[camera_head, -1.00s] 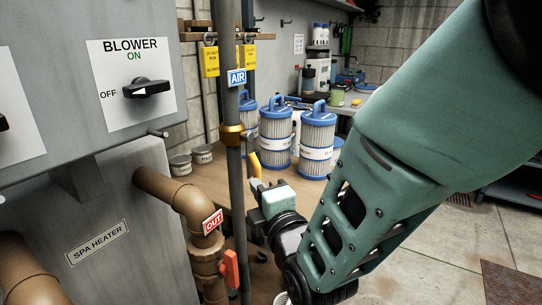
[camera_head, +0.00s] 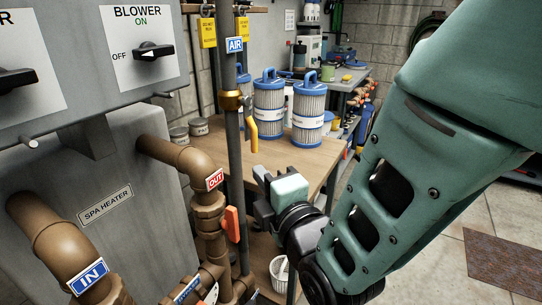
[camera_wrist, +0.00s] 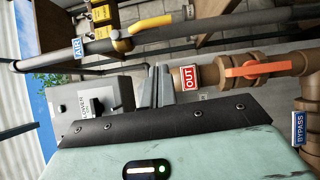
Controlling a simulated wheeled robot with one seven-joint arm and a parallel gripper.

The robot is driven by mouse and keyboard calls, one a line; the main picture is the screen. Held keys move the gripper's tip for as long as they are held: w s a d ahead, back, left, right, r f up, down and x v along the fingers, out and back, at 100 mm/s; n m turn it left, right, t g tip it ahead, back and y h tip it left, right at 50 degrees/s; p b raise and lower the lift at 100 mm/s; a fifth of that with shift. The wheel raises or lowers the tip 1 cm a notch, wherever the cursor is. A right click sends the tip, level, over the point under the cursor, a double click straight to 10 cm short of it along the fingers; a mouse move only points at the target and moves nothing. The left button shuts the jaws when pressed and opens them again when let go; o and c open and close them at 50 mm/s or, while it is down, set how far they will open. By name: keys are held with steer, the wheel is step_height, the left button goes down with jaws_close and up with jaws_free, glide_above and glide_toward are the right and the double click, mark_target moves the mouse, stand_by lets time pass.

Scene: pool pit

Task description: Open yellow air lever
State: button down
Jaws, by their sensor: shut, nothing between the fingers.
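The yellow air lever (camera_head: 253,132) hangs down beside a grey vertical pipe, from a brass valve (camera_head: 231,101) below the blue AIR tag (camera_head: 235,45). In the wrist view the yellow lever (camera_wrist: 152,23) lies along the upper part, beside the sideways-looking pipe, with the AIR tag (camera_wrist: 78,47) to its left. My gripper (camera_head: 260,182) is below the lever in the head view, apart from it. In the wrist view my gripper's fingers (camera_wrist: 157,83) are shut and empty, with the lever beyond and above them. The fingertips are small and partly unclear in the head view.
The orange OUT valve handle (camera_head: 231,224) is on brown piping just left of my gripper. The spa heater (camera_head: 110,190) and blower switch panel (camera_head: 148,50) stand at left. Blue-capped filters (camera_head: 308,115) stand on a wooden table (camera_head: 285,160) behind. Open floor lies at right.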

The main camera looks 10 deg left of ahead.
steer(key=shift+v, duration=1.55)
steer(key=shift+r, duration=0.1)
steer(key=s+d+r+m+g+h+p, duration=0.1)
steer(key=s+d+m+g+h+p, duration=0.5)
steer(key=s+d+m+g, duration=0.9)
steer(key=s+d+m+h, duration=0.1)
steer(key=d+m+h, duration=0.1)
steer(key=d+h, duration=0.1)
steer(key=shift+d+m+h+p, duration=0.3)
steer(key=shift+d+p, duration=0.1)
steer(key=shift+d, duration=0.35)
steer(key=shift+a, duration=0.1)
